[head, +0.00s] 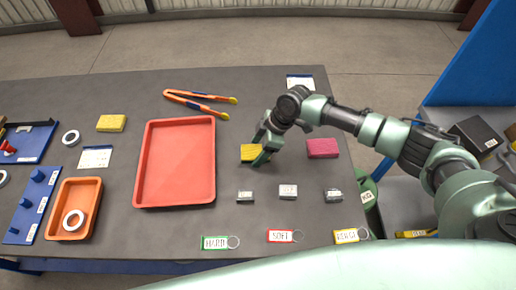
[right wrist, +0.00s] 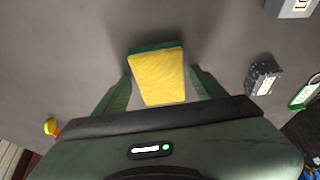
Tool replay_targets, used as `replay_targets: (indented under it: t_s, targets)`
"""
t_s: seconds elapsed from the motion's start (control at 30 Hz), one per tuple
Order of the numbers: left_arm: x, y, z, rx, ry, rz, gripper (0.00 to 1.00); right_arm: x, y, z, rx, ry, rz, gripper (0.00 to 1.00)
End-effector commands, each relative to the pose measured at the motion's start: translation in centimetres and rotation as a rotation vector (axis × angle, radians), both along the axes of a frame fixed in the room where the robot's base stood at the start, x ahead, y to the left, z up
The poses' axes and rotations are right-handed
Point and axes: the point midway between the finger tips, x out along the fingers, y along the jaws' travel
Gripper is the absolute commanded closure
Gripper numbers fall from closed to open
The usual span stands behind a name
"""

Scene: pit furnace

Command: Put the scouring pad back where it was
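A yellow pad (head: 250,152) with a dark green edge lies on the grey table, right of the red tray. My right gripper (head: 260,149) is over it, pointing down. In the right wrist view the yellow pad (right wrist: 158,77) is between the two green fingers, with narrow gaps beside it; the gripper looks open around it. Another yellow pad (head: 111,123) lies at the left, and a magenta pad (head: 322,148) lies just right of my gripper. My left gripper is not in view.
The red tray (head: 140,190) is empty. Orange-handled tongs (head: 197,99) lie behind it. Small metal blocks (head: 288,191) and labelled key tags (head: 285,236) lie near the front. An orange bin (head: 93,187) holds a white ring.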

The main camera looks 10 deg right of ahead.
Motion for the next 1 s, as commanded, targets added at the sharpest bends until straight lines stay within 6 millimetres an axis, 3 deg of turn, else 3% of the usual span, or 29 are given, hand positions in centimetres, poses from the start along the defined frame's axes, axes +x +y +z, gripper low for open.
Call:
replay_targets:
  t_s: [0.37, 0.8, 1.0]
  targets:
    - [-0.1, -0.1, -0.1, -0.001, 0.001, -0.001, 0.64, -0.1, -0.3, 0.7, 0.000, 0.002, 0.001, 0.25]
    - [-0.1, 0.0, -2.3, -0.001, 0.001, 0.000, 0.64, -0.8, -3.6, 8.6, 0.000, -0.001, 0.001, 0.25]
    - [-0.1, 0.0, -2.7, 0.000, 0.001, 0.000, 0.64, -1.0, -4.4, 10.9, 0.000, 0.001, 0.001, 0.25]
